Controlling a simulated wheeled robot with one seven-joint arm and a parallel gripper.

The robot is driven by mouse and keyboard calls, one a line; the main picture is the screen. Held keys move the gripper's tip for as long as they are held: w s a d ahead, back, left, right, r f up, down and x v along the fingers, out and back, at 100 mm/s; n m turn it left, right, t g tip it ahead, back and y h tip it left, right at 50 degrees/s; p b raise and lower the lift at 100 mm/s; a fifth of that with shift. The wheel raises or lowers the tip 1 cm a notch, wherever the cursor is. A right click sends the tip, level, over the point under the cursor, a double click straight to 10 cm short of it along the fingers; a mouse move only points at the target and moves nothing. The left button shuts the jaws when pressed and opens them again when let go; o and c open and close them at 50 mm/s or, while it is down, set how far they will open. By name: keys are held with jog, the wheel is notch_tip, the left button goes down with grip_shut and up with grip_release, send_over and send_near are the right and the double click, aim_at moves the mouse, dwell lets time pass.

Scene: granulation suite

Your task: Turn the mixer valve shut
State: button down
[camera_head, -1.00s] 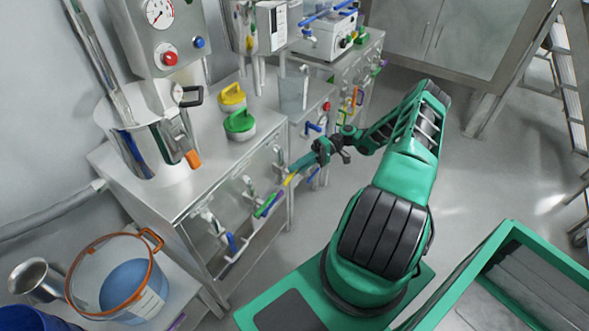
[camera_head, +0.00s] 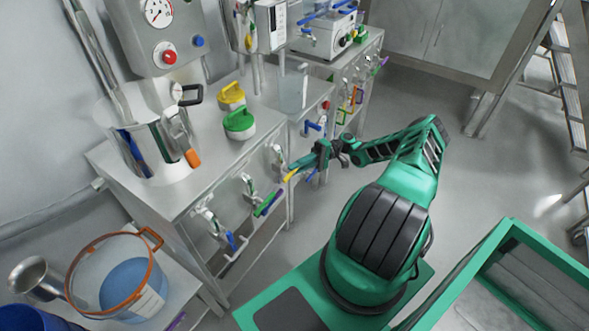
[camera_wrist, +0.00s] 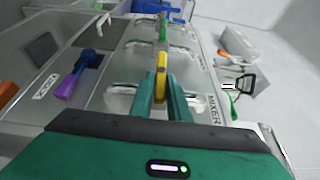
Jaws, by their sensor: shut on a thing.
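My gripper (camera_wrist: 160,103) is shut on a yellow valve handle (camera_wrist: 161,66), which shows between the two green fingers in the wrist view. A label reading MIXER (camera_wrist: 213,108) is on the panel just right of it. In the head view, the yellow handle tip (camera_head: 291,175) shows beside my gripper (camera_head: 302,166), in front of the steel cabinet. The handle slants down and away from its metal valve body (camera_head: 277,157). My fingers hide part of the handle.
Green and yellow lidded jars (camera_head: 239,124) stand on top. A green-rimmed bin (camera_head: 465,262) is at lower right. Open floor lies right of the cabinets.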

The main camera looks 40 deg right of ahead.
jog(key=shift+d+f, duration=0.15)
jog(key=c, duration=1.7)
grip_release()
jog(key=d, duration=1)
jog(key=shift+s+d, duration=0.2)
jog(key=shift+d, duration=0.2)
jog(key=shift+f, duration=0.1)
